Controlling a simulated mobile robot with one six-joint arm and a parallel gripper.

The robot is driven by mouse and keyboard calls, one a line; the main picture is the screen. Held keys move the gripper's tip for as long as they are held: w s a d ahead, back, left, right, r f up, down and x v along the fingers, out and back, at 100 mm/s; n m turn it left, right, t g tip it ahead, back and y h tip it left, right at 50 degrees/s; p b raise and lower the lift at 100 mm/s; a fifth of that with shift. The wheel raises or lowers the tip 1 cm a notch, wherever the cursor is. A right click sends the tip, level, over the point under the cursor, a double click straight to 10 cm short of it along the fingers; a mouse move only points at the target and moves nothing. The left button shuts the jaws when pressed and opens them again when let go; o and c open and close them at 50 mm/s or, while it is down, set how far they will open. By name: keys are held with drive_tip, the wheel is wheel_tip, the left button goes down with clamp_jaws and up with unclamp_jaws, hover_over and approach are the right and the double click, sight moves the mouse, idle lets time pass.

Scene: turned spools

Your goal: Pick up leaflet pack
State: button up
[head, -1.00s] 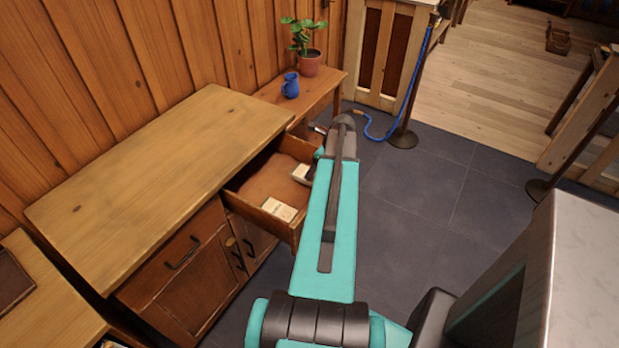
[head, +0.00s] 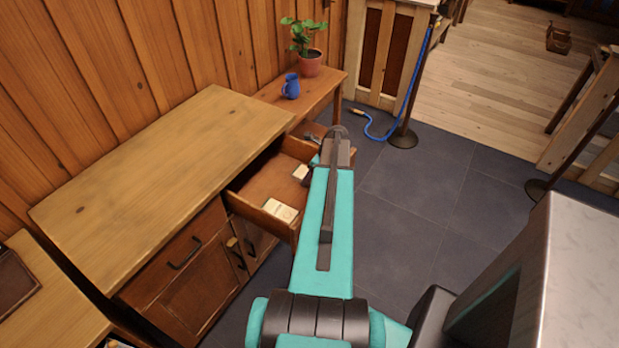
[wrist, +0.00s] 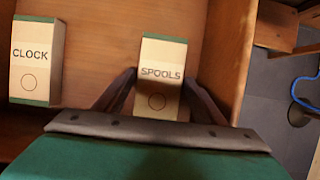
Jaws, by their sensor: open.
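Two cream packs with green ends lie flat in an open wooden drawer (head: 262,189). One is marked SPOOLS (wrist: 161,62) and sits between the open fingers of my gripper (wrist: 160,80) in the wrist view, its lower end hidden by the gripper body. The other, marked CLOCK (wrist: 37,62), lies to its left, apart from the fingers. In the head view one pack (head: 280,209) lies by the drawer front and another (head: 300,172) lies farther back, near my gripper. No label reads "leaflet"; I cannot tell whether the fingers touch the SPOOLS pack.
The drawer's side wall (wrist: 232,50) rises close to the right of my gripper. The wooden cabinet top (head: 165,150) is bare. A side table (head: 325,88) behind holds a blue jug (head: 290,86) and a potted plant (head: 310,62). A blue rope (head: 378,135) lies on the floor.

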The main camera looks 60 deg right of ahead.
drive_tip(key=shift+w+f, duration=0.1)
drive_tip(key=shift+f, duration=0.15)
drive_tip(key=shift+c, duration=0.3)
drive_tip(key=c, duration=0.9)
drive_tip(key=shift+o, duration=0.2)
drive_tip(key=shift+r, duration=0.2)
wheel_tip(320, 180, up, 10)
drive_tip(key=b, duration=0.2)
drive_tip(key=shift+f, duration=0.15)
